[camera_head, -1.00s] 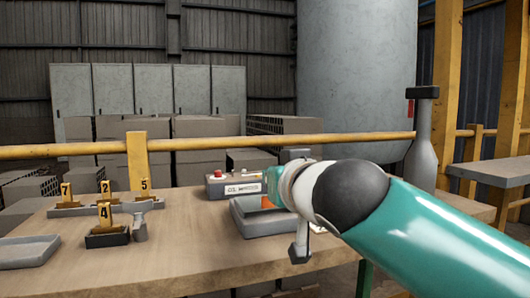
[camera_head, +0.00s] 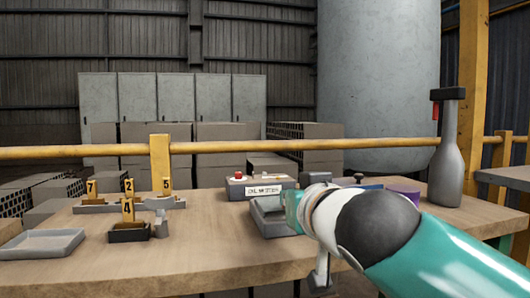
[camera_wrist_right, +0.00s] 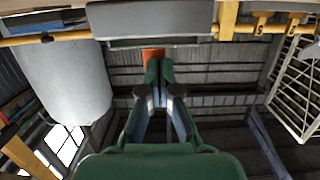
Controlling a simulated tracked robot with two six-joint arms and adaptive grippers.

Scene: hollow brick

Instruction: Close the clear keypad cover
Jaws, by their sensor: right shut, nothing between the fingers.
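I cannot make out a clear keypad cover or a keypad in either view. A grey control box (camera_head: 258,186) with a red button and a white label stands on the table in the head view. My right arm reaches in from the lower right and hides its own fingers there. In the right wrist view my right gripper (camera_wrist_right: 160,66) is shut and empty. An orange piece (camera_wrist_right: 153,53) shows just beyond its fingertips; I cannot tell whether they touch. My left gripper is in neither view.
A grey tray (camera_head: 268,222) lies beside my right wrist, partly hidden. A grey bottle (camera_head: 447,150) and a purple cylinder (camera_head: 403,192) stand to the right. Numbered yellow tags (camera_head: 128,210) and a shallow tray (camera_head: 42,245) are at left. A yellow rail (camera_head: 230,147) runs behind.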

